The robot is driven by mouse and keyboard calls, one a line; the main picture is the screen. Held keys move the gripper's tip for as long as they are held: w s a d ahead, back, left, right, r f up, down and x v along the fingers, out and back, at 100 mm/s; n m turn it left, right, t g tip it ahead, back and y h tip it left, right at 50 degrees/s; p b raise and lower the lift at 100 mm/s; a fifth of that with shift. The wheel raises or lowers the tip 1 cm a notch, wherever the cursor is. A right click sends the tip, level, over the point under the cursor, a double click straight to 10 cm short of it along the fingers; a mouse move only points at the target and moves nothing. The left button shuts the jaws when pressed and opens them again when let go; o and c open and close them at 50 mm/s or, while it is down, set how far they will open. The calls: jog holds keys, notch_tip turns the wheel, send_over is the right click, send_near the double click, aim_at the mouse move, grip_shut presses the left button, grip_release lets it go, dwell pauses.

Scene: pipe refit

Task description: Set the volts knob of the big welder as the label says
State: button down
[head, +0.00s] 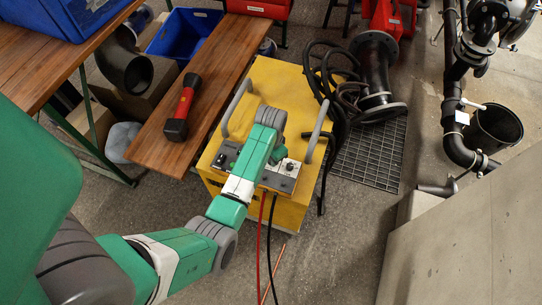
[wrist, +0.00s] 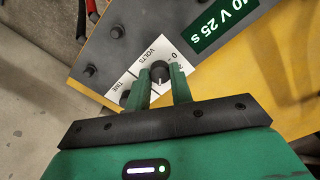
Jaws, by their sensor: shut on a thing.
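The big welder (head: 285,100) is a yellow box on the floor in the head view, with a grey control panel on its front. In the wrist view the panel (wrist: 118,50) bears the volts knob (wrist: 160,72), a small dark knob on a white plate marked VOLTS. A knob marked TIME (wrist: 125,97) sits beside it. My gripper (wrist: 163,82) has its two green fingers on either side of the volts knob and is shut on it. In the head view my arm hides the knob.
Red and black cables (head: 265,240) hang from the welder's front. Grey handles (head: 318,130) rise at its sides. A wooden bench (head: 215,85) with a red-and-black flashlight (head: 181,105) stands left. Black hoses (head: 325,75) and a floor grate (head: 370,155) lie right.

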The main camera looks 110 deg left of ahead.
jog(key=shift+r+p, duration=0.15)
jog(key=shift+p, duration=0.2)
jog(key=shift+r+n+p, duration=0.15)
jog(key=shift+n+p, duration=0.55)
jog(key=shift+p, duration=0.15)
jog(key=shift+n+p, duration=0.8)
jog(key=shift+p, duration=0.15)
jog(key=n+p, duration=0.2)
jog(key=n, duration=0.1)
jog(key=shift+f+n+p, duration=0.2)
jog(key=shift+n+p, duration=0.65)
jog(key=shift+n, duration=0.45)
jog(key=c, duration=1.2)
grip_release()
jog(key=shift+c, duration=0.2)
